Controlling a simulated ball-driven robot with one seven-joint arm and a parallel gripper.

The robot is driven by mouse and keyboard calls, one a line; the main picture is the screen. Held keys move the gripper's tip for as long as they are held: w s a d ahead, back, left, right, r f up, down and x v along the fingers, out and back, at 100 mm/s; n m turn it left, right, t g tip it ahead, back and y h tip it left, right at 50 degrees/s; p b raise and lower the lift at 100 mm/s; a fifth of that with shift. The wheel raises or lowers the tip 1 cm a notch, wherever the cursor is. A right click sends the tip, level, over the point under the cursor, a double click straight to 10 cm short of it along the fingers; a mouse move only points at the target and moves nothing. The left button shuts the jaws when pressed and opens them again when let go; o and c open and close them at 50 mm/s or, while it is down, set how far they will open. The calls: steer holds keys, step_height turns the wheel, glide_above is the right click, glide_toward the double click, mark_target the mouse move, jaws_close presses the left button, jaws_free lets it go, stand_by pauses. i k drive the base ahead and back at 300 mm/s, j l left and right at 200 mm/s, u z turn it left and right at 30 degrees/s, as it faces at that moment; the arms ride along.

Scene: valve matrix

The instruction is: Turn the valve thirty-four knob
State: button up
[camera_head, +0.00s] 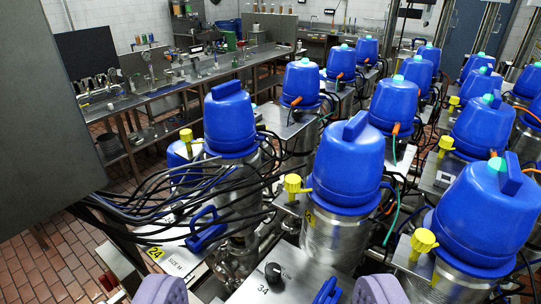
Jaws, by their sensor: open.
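The valve thirty-four knob (273,271) is a small black round knob on a silver plate (245,291) marked "34", at the bottom middle of the view. My gripper (270,291) shows as two pale purple finger pads at the bottom edge, one left and one right of the plate. The pads are wide apart and nothing is between them in a grip. The knob lies between them in the picture and looks untouched, farther off than the pads. Most of the gripper is cut off by the frame.
Blue-capped valves (347,165) stand in close rows to the right and behind. Yellow knobs (293,188) stick out beside them. A blue handle (328,291) is right of the knob. A plate marked "24" (165,262) and black cables (190,190) lie left. A grey panel (45,110) blocks the upper left.

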mark_target(272, 269)
steer(key=i, duration=0.9)
